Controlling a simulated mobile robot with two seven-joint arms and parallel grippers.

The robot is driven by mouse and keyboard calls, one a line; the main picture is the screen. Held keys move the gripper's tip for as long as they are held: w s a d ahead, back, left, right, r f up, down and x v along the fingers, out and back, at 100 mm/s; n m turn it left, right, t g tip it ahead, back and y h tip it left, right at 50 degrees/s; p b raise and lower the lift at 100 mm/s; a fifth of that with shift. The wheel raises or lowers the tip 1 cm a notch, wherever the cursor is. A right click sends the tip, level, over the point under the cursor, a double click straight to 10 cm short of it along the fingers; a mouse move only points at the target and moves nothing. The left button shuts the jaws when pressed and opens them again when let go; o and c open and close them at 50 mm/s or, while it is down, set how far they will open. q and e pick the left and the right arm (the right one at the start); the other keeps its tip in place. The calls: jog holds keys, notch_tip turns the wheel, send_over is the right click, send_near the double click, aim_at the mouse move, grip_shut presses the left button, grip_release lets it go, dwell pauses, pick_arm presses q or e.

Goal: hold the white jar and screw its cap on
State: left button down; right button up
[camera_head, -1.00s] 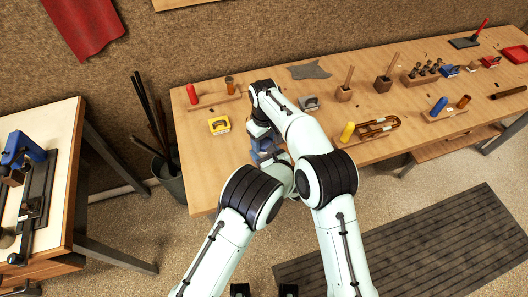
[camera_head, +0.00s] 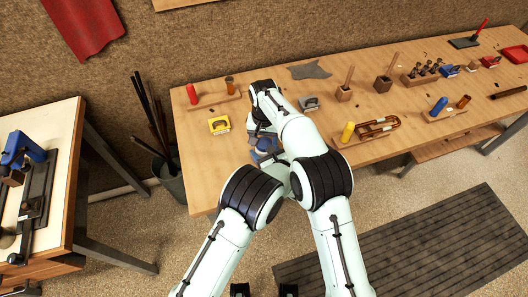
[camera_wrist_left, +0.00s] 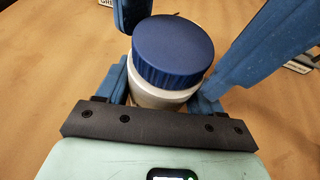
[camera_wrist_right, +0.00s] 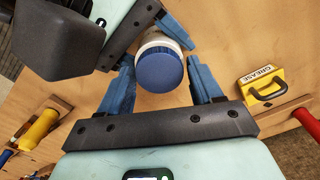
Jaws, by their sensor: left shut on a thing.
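The white jar (camera_wrist_left: 160,97) stands upright with a ribbed blue cap (camera_wrist_left: 173,50) sitting on its top. My left gripper (camera_wrist_left: 162,88) is shut around the jar's body, below the cap. In the right wrist view the blue cap (camera_wrist_right: 159,70) covers most of the jar (camera_wrist_right: 155,38). My right gripper (camera_wrist_right: 160,74) is open, with one finger on each side of the cap and a visible gap to it. How tightly the cap sits cannot be told.
A yellow grease tin (camera_head: 220,125) lies left of the grippers, with a red cylinder on a wooden board (camera_head: 214,103) behind it. The table's front left is mostly bare.

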jog(key=shift+o, duration=1.2)
jog(key=shift+r, duration=2.3)
jog(key=shift+c, duration=0.3)
jog(key=n, duration=0.1)
jog(key=r+n, duration=0.1)
jog(key=n, duration=0.2)
jog(key=shift+r+n, duration=0.4)
jog(key=n, duration=0.1)
jog(key=r+n, duration=0.1)
jog(key=n, duration=0.2)
jog(key=shift+r+n, duration=0.35)
jog(key=shift+n, duration=0.05)
jog(key=shift+f, duration=0.15)
jog(key=shift+f, duration=3.9)
